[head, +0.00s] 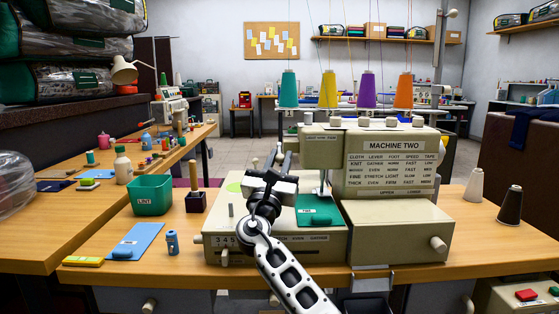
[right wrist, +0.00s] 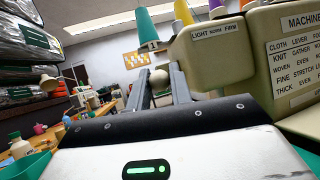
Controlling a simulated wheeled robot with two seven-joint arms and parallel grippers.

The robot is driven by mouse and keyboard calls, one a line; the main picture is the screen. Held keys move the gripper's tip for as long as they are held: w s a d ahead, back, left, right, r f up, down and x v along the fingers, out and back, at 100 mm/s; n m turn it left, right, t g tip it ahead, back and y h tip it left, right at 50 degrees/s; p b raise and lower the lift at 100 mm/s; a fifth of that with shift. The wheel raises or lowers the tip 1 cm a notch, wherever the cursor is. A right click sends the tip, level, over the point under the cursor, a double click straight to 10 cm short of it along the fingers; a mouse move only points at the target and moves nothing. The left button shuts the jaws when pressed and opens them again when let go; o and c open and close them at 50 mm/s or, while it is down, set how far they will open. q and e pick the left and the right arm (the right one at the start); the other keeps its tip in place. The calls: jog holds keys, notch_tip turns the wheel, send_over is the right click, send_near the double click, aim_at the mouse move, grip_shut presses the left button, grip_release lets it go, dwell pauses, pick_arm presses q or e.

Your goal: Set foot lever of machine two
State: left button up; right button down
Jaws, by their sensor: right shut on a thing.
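Machine two (head: 390,140) is a beige sewing machine on the wooden table, with a settings chart on its front. A label (head: 318,138) reading LIGHT NORM FIRM is on its upper left; it also shows in the right wrist view (right wrist: 212,32). My right gripper (head: 284,158) is at the machine's left side, beside that label. In the right wrist view, a pale round lever knob (right wrist: 159,77) shows between the fingertips, and the gripper is shut on it. The arm and fingers hide much of the lever in the head view. My left gripper is not in view.
A teal cloth piece (head: 320,216) lies on the machine bed. Several thread cones stand on top. A green LINT bin (head: 150,194) and blue cloth (head: 134,240) are left on the table. Two cones (head: 475,186) stand right. Bagged comforters (head: 70,60) are stacked at upper left.

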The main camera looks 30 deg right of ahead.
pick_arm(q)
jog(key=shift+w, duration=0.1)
pick_arm(e)
jog(key=shift+d+f, duration=0.2)
jog(key=shift+f, duration=0.45)
jog(key=c, duration=1.6)
grip_release()
jog(key=shift+o, duration=1.4)
jog(key=shift+w+d+f, duration=0.1)
jog(key=shift+w, duration=0.05)
jog(key=shift+r, duration=0.2)
jog(key=v, duration=0.3)
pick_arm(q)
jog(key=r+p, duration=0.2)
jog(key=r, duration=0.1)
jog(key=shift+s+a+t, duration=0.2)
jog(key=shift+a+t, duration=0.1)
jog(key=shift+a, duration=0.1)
pick_arm(e)
jog(key=s+a, duration=0.8)
jog(key=shift+s+a, duration=0.35)
